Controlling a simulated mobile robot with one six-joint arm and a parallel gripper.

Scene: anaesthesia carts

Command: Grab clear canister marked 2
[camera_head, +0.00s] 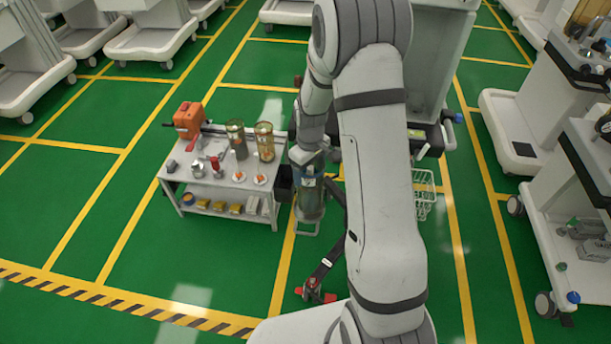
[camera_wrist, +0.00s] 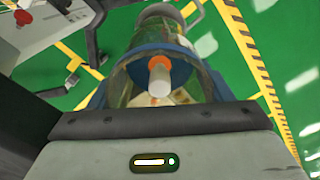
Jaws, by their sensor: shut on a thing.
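A clear canister (camera_head: 309,207) with a blue top hangs upright under my gripper (camera_head: 308,168), just right of the small grey table. In the wrist view the canister (camera_wrist: 160,50) fills the space in front of my gripper, with a blue rim, a white port and an orange ring. My gripper is shut on its top end. A small orange mark shows near the top in the head view, but I cannot read a number. Two other clear canisters, a greenish one (camera_head: 237,140) and an amber one (camera_head: 264,142), stand on the table.
The small table (camera_head: 205,172) also holds an orange case (camera_head: 189,119), a red-handled part and small discs, with yellow items on its lower shelf. Green floor is open in front of the table.

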